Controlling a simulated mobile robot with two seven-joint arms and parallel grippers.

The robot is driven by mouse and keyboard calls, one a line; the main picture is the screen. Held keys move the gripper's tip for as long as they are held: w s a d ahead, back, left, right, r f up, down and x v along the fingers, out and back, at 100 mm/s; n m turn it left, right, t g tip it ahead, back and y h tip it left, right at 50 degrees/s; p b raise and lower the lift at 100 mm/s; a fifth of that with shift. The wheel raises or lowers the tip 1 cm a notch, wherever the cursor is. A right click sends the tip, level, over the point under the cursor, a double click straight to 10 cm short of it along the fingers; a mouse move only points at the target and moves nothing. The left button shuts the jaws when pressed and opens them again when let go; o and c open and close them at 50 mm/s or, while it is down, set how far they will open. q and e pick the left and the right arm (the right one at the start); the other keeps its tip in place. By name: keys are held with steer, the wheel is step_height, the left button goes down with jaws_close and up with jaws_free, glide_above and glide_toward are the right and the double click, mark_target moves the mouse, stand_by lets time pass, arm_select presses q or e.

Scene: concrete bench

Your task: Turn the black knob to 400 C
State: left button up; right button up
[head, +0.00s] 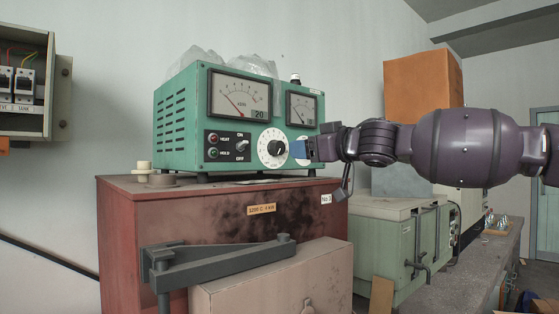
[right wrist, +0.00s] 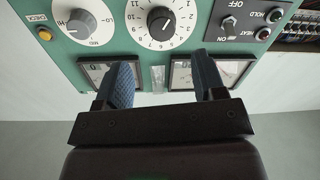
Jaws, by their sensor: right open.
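The black knob (head: 275,147) sits at the centre of a round white dial on the front of a green control box (head: 175,125). In the right wrist view the panel appears upside down, and the black knob (right wrist: 161,22) shows near the top with numbers around it. Its exact setting is too small to read. My right gripper (head: 298,149) is just right of the dial in the head view, apart from the knob. In the right wrist view its two blue-padded fingers (right wrist: 164,78) are spread with nothing between them. My left gripper is out of view.
The box carries two needle meters (head: 240,96) and a heat/hold switch (head: 241,146). Another grey knob (right wrist: 80,20) and a yellow button (right wrist: 45,34) show in the right wrist view. The box stands on a red-brown furnace (head: 125,220) with a dark bracket (head: 215,262) in front.

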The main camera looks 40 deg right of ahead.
mark_target(281, 148)
steer(key=w+b, duration=0.1)
steer(key=w, duration=0.1)
steer(key=w+b, duration=0.1)
steer(key=w, duration=0.1)
steer(key=w+a+b, duration=0.1)
steer(key=w, duration=0.1)
steer(key=shift+w+f+b, duration=0.25)
steer(key=shift+f+b, duration=0.1)
steer(key=shift+b, duration=0.05)
steer(key=shift+w+r, duration=0.2)
steer(key=shift+w, duration=0.15)
steer(key=shift+a+r, duration=0.1)
steer(key=shift+r, duration=0.15)
steer(key=c, duration=0.9)
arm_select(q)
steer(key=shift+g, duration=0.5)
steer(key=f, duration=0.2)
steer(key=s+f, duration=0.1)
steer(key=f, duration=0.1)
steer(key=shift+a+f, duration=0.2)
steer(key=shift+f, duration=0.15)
arm_select(e)
steer(key=shift+c, duration=0.2)
